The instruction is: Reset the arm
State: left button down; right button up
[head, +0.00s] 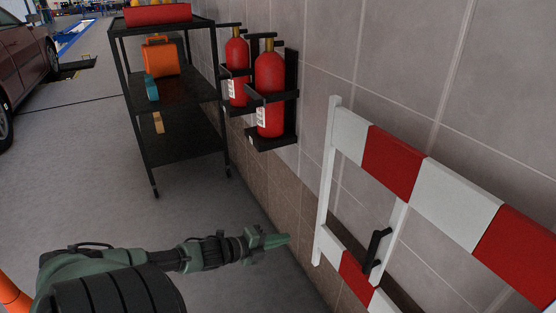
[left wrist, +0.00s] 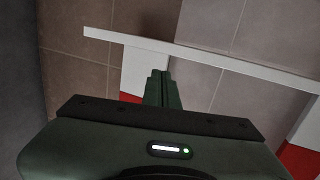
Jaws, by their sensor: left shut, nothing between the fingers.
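My left arm comes in from the lower left in the head view, stretched out to the right. Its green gripper (head: 284,240) is shut and empty, over the floor and to the left of the red-and-white barrier (head: 393,162). In the left wrist view the two fingers (left wrist: 161,78) lie close together. They show in front of the barrier's white post (left wrist: 200,57) and the tiled wall; whether they touch it I cannot tell, but the head view shows a gap. My right gripper is not in view.
A black cart (head: 185,140) with an orange case (head: 160,57) stands at the wall. Two red fire extinguishers (head: 270,92) hang in black wall brackets. A black handle (head: 376,249) is at the barrier. A dark red car (head: 28,62) is at upper left. The grey floor between is clear.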

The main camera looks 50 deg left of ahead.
pick_arm(q)
jog(key=shift+s+a+r, duration=0.1)
jog(key=shift+s+r, duration=0.05)
jog(key=shift+s, duration=0.3)
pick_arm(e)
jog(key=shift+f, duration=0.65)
